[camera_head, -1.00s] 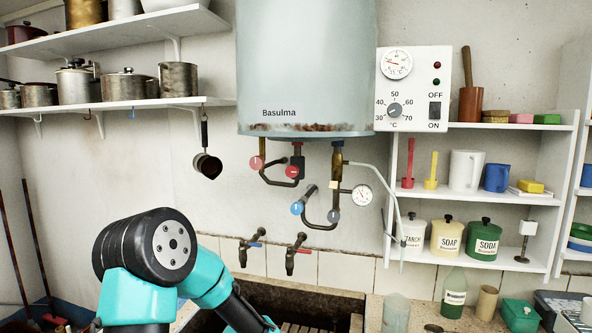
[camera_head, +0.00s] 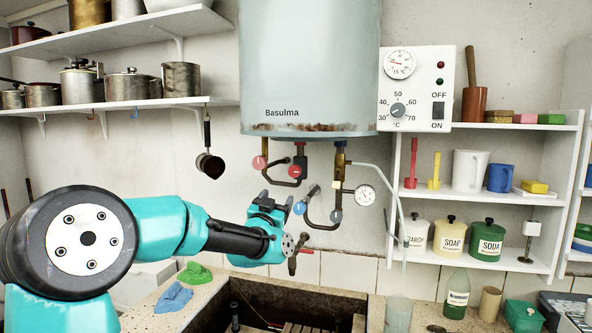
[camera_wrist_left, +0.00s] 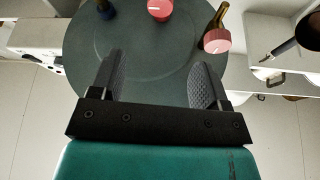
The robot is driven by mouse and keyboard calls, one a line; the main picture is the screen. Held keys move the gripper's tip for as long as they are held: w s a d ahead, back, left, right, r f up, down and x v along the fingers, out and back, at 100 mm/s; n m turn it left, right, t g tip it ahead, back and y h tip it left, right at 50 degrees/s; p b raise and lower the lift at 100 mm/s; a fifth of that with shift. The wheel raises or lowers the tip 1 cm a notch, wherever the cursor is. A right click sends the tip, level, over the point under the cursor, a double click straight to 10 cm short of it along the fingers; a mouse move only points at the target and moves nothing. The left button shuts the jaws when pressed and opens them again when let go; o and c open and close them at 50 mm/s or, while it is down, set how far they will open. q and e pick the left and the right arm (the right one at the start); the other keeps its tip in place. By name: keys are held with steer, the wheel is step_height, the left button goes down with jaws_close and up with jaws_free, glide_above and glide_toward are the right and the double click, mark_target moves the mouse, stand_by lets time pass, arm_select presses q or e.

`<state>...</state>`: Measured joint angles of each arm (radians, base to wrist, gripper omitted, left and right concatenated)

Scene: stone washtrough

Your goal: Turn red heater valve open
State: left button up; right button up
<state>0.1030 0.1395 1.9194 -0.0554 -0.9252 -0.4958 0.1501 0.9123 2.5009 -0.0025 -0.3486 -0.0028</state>
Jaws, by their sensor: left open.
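Two red valve knobs hang on the pipes under the grey heater (camera_head: 308,65): a paler one (camera_head: 259,163) at left and a brighter one (camera_head: 293,171) to its right. In the left wrist view the paler knob (camera_wrist_left: 217,40) is at upper right and the brighter one (camera_wrist_left: 160,9) at top centre. My left gripper (camera_head: 274,197) is just below the red knobs in the head view. Its fingers (camera_wrist_left: 157,78) are spread with nothing between them; neither red knob is between them. My right gripper is not in view.
A small pan (camera_head: 209,165) hangs at left. The stone trough (camera_head: 290,294) is below, with blue and green cloths (camera_head: 173,297) on its rim.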

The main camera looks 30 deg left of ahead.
mark_target(294, 171)
arm_select(q)
steer(key=x, duration=1.7)
steer(key=shift+w, duration=0.2)
steer(key=c, duration=0.9)
